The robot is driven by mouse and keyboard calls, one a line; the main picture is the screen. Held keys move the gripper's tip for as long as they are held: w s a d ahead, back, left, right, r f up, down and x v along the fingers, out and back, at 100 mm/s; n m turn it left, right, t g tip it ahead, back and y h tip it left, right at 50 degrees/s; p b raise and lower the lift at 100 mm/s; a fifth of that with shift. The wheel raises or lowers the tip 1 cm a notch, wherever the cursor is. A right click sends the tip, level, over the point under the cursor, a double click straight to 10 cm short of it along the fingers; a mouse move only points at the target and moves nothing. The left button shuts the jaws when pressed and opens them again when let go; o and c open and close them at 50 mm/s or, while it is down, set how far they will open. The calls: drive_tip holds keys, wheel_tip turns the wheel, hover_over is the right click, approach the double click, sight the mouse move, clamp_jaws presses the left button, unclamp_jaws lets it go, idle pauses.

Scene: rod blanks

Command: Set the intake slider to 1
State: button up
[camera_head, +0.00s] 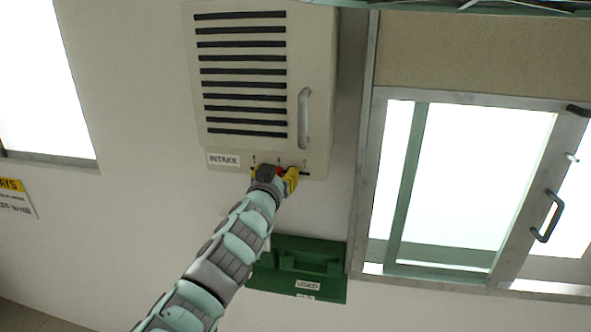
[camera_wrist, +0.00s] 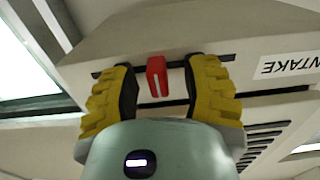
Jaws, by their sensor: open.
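The intake unit (camera_head: 318,80) is a beige wall box with dark slats, and its INTAKE label (camera_head: 223,160) is at the lower left. A dark slider slot (camera_head: 305,174) runs along its lower edge under small marks too small to read surely. The red slider knob (camera_head: 280,170) sits near the middle mark, partly hidden by my gripper (camera_head: 278,175). In the wrist view, the red knob (camera_wrist: 157,76) stands between the yellow fingers of my open gripper (camera_wrist: 164,72), with a gap on both sides. The INTAKE label (camera_wrist: 289,65) appears upside down there.
A green box (camera_head: 332,288) with a label reading USED is on the wall below the unit. A framed window (camera_head: 364,180) with a handle is to the right. A grey handle (camera_head: 303,118) is on the unit.

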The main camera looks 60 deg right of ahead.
drive_tip(key=shift+a, duration=0.1)
drive_tip(key=v, duration=1.1)
drive_tip(key=shift+s+a, duration=0.15)
drive_tip(key=shift+a, duration=0.2)
idle(0.4)
